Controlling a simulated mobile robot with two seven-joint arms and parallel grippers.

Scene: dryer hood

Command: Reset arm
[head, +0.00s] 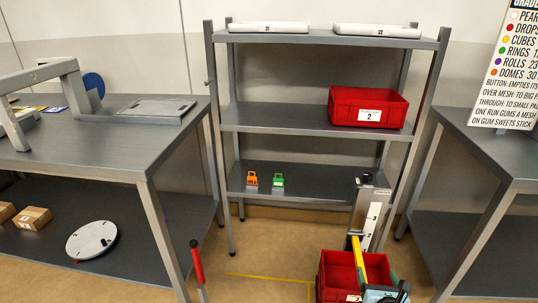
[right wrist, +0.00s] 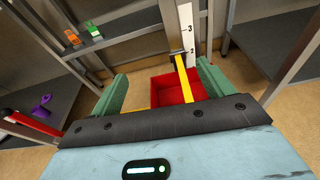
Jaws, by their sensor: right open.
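My right gripper (head: 385,294) shows at the bottom edge of the head view, just right of the lower red bin (head: 338,274). In the right wrist view its green fingers (right wrist: 163,88) are spread wide apart, with nothing between the tips that I can see it holding. The red bin (right wrist: 173,90) shows beyond and between the fingers, with a yellow bar (right wrist: 188,82) crossing it. An upright post with a numbered white scale (head: 372,220) stands behind the bin. My left gripper is in neither view.
A grey shelf rack (head: 270,118) holds a red bin labelled 2 (head: 368,106) and orange (head: 252,180) and green (head: 278,182) items. Grey tables stand left (head: 90,150) and right (head: 490,150). A red-topped rod (head: 197,262) stands near the left table. Floor between is partly clear.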

